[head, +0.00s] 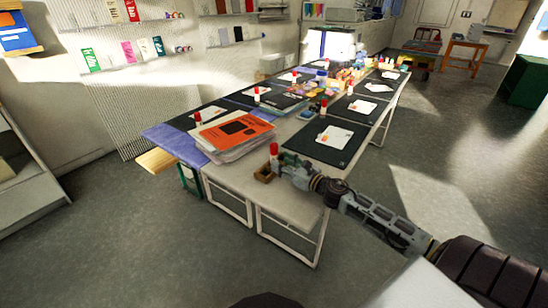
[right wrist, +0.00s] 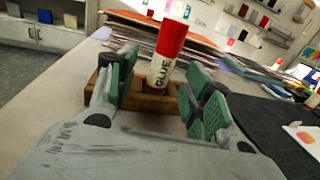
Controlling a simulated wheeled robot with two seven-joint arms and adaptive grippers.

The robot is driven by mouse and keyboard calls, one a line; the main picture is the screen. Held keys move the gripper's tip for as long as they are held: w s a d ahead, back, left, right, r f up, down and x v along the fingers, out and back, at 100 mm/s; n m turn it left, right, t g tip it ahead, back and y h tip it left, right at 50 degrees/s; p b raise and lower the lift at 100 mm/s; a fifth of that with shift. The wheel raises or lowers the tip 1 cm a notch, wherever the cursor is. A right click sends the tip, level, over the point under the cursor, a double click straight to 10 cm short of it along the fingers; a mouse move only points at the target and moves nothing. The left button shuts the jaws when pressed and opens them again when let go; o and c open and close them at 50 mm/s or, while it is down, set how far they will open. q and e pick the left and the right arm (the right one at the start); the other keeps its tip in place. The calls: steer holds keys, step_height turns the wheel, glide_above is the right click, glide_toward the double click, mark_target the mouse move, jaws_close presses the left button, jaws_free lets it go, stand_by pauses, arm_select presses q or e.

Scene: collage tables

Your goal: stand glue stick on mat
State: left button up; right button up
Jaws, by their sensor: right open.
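A glue stick (head: 274,149) with a red upper part stands in a small wooden holder (head: 263,175) at the near end of the table. In the right wrist view the glue stick (right wrist: 170,40) shows a pale band lettered GLUE, and its foot is inside the holder (right wrist: 152,106). My right gripper (head: 287,163) is open, its green-padded fingers on either side of the glue stick with gaps visible. A black mat (head: 345,148) with a white card on it lies to the right; its dark surface (right wrist: 265,118) also shows in the right wrist view. My left gripper is not in view.
A stack of papers with an orange sheet (head: 236,128) on top lies left of the holder. Other mats, cards and red-capped glue sticks (head: 323,106) line the long table (head: 238,181). Bare tabletop surrounds the holder at the near edge.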

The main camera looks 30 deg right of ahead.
mark_target(274, 156)
steer(key=shift+w, duration=0.2)
steer(key=shift+x, duration=2.45)
steer(key=shift+d, duration=0.1)
jaws_close()
steer(key=shift+r, duration=0.1)
